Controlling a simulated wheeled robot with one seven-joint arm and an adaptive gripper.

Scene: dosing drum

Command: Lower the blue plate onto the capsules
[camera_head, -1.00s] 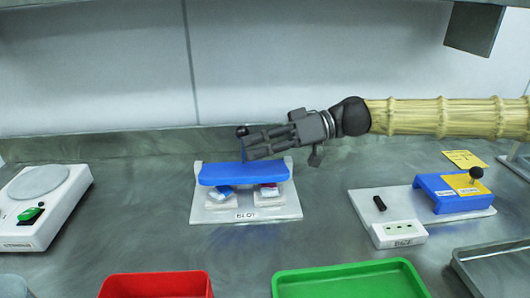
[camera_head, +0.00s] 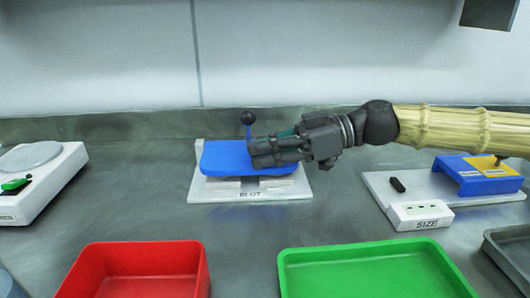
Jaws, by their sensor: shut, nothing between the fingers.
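The blue plate (camera_head: 222,160) lies low over the white BLOT stand (camera_head: 300,192), with pale pads (camera_head: 222,184) partly showing under its front edge. A blue stem topped by a black ball knob (camera_head: 248,117) rises at its back. My gripper (camera_head: 256,152) is shut and empty, its fingers lying across the right part of the plate. I cannot tell whether they touch it. The capsules are hidden under the plate.
A red tray (camera_head: 203,270) and a green tray (camera_head: 290,258) stand in front. The SIZE block (camera_head: 420,214) with a blue bridge (camera_head: 462,184) is at right. A white scale (camera_head: 58,170) is at left. Bare steel bench lies between them.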

